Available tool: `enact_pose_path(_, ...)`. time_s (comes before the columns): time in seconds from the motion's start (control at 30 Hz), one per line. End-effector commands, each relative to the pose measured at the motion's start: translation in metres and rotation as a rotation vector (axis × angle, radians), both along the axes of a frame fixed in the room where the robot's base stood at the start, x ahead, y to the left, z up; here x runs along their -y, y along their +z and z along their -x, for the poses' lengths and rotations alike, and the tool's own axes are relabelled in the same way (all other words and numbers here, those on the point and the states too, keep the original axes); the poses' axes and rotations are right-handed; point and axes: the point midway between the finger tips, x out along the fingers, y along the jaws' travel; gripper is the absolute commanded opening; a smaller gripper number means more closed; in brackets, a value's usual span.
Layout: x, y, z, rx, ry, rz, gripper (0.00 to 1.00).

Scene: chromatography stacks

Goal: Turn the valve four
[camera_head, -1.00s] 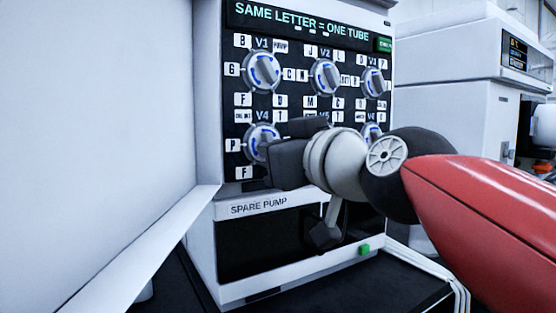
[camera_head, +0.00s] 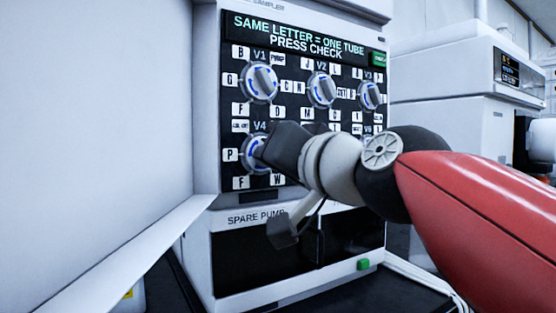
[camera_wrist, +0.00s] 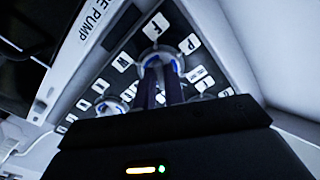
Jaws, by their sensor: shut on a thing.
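Valve four (camera_head: 249,154) is a round grey knob with blue arc marks under the label V4, at the lower left of the black panel. Label tiles sit around it, with P to its left and F and W below. My gripper (camera_head: 264,151) reaches it from the right and is shut on its handle, hiding its right side. In the wrist view the valve's ring (camera_wrist: 153,55) shows past the two dark fingers (camera_wrist: 160,78), which lie on either side of the handle. The handle's exact angle is hard to tell.
Valves V1 (camera_head: 260,82), V2 (camera_head: 321,89) and V3 (camera_head: 369,95) line the upper row. My wrist hides most of the lower row right of V4. A green button (camera_head: 379,59) is beside the display (camera_head: 297,39). A large white wall (camera_head: 95,110) stands close on the left.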

Motion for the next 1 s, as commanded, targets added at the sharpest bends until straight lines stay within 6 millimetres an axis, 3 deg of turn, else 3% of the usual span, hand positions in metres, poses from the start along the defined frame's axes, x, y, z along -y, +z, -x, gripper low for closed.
enact_pose_path(0.5, -0.0006, -0.0014, -0.0002, -0.016, 0.002, -0.017, 0.0)
enact_pose_path(0.53, -0.0006, -0.0014, -0.0001, -0.016, 0.002, -0.016, 0.14)
enact_pose_path(0.67, -0.0005, -0.0011, -0.0001, -0.015, 0.001, -0.016, 0.31)
enact_pose_path(1.0, 0.0015, -0.0002, 0.0025, -0.012, 0.0, -0.016, 0.33)
